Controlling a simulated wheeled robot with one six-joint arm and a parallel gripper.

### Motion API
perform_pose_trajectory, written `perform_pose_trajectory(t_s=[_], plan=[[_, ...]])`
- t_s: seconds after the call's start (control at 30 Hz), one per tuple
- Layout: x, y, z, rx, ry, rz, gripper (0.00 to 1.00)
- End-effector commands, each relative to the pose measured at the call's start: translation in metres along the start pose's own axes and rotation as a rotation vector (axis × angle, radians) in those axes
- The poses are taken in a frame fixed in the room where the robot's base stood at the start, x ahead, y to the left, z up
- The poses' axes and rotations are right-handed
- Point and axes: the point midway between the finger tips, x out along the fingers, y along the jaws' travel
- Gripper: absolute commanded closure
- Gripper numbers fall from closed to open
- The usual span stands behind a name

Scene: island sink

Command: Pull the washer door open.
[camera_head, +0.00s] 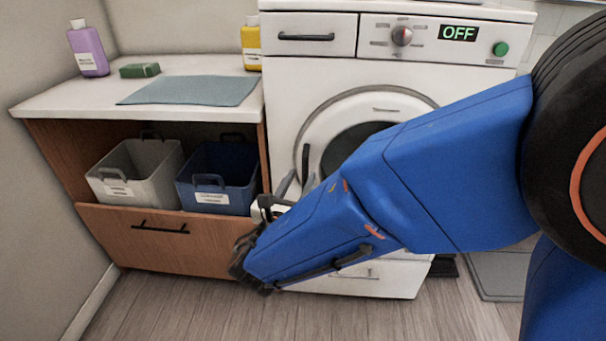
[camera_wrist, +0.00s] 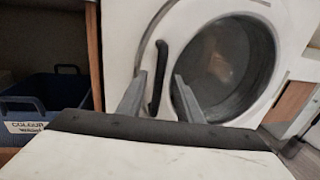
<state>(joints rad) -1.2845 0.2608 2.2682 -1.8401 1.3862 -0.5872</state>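The white washer (camera_head: 290,75) stands at the centre of the head view, its display reading OFF. Its round door (camera_head: 330,128) is shut, and my blue arm hides its lower right part. The door's black vertical handle (camera_head: 305,163) is on the door's left side. In the wrist view the door (camera_wrist: 165,35) and its black handle (camera_wrist: 157,77) are seen close. My gripper (camera_wrist: 160,95) is open, with one grey finger on each side of the handle in the picture. Whether the fingers reach around the handle in depth, or touch it, I cannot tell.
Left of the washer is a counter (camera_head: 60,100) with a purple bottle (camera_head: 88,50), green sponge (camera_head: 139,70) and blue cloth (camera_head: 190,90). A grey bin (camera_head: 140,170) and a blue bin (camera_head: 222,170) sit below, near my gripper. Floor (camera_head: 190,305) in front is clear.

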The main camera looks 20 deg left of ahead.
Motion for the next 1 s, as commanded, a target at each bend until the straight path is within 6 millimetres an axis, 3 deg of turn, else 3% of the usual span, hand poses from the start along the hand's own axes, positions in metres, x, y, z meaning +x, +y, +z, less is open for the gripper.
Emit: perform_pose_trajectory(t_s=[0.23, 0.6, 0.63, 0.77, 1.0], plan=[[0.024, 0.0, 0.0, 0.0, 0.0, -0.001, 0.67], [0.029, 0.0, 0.0, 0.0, 0.0, 0.001, 0.67], [0.029, 0.0, 0.0, 0.0, 0.0, 0.001, 0.7], [0.029, 0.0, 0.0, 0.0, 0.0, 0.001, 1.0], [0.029, 0.0, 0.0, 0.0, 0.0, 0.001, 1.0]])
